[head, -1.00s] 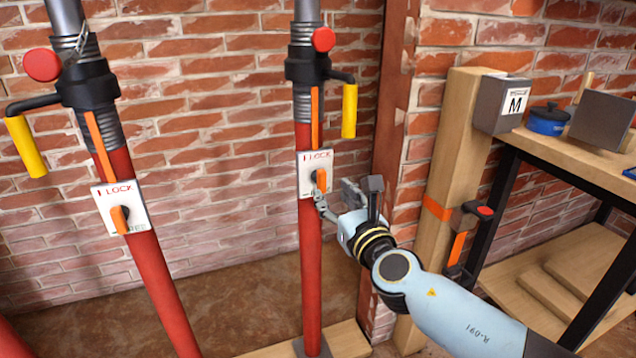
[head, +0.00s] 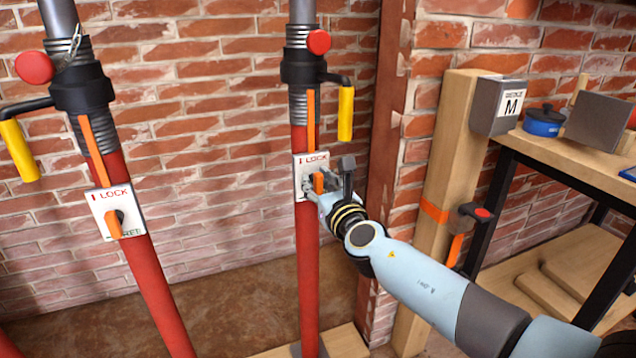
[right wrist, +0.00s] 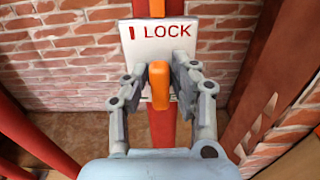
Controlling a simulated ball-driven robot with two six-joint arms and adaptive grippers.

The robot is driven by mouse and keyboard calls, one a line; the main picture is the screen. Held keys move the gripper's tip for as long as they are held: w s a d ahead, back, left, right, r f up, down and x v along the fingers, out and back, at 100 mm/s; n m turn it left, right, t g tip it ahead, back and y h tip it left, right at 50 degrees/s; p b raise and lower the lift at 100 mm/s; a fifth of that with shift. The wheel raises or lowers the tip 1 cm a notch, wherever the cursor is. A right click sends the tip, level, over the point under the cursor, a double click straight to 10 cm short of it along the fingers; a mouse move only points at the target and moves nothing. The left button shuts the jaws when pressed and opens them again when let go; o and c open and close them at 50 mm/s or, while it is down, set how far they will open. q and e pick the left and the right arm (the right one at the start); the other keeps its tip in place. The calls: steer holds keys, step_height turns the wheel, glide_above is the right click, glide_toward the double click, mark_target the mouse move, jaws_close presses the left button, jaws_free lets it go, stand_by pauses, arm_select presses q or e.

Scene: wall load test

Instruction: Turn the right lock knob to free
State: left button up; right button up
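The right lock knob (head: 319,183) is an orange handle on a white plate (head: 311,160) marked LOCK, on the right red post (head: 308,270). In the right wrist view the orange knob (right wrist: 159,86) points downward, away from the LOCK word. My right gripper (head: 318,184) is at the plate. In the right wrist view its two fingers (right wrist: 159,85) stand on either side of the knob, with a small gap seeming to show on each side. The lower part of the plate is largely hidden. My left gripper is not in view.
A left red post (head: 150,270) carries a similar orange knob (head: 113,224). Yellow crank handles (head: 346,113) stick out above the plates. A wooden post (head: 455,150) and a workbench (head: 570,155) stand to the right. A brick wall is close behind.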

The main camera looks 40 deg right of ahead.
jaws_close()
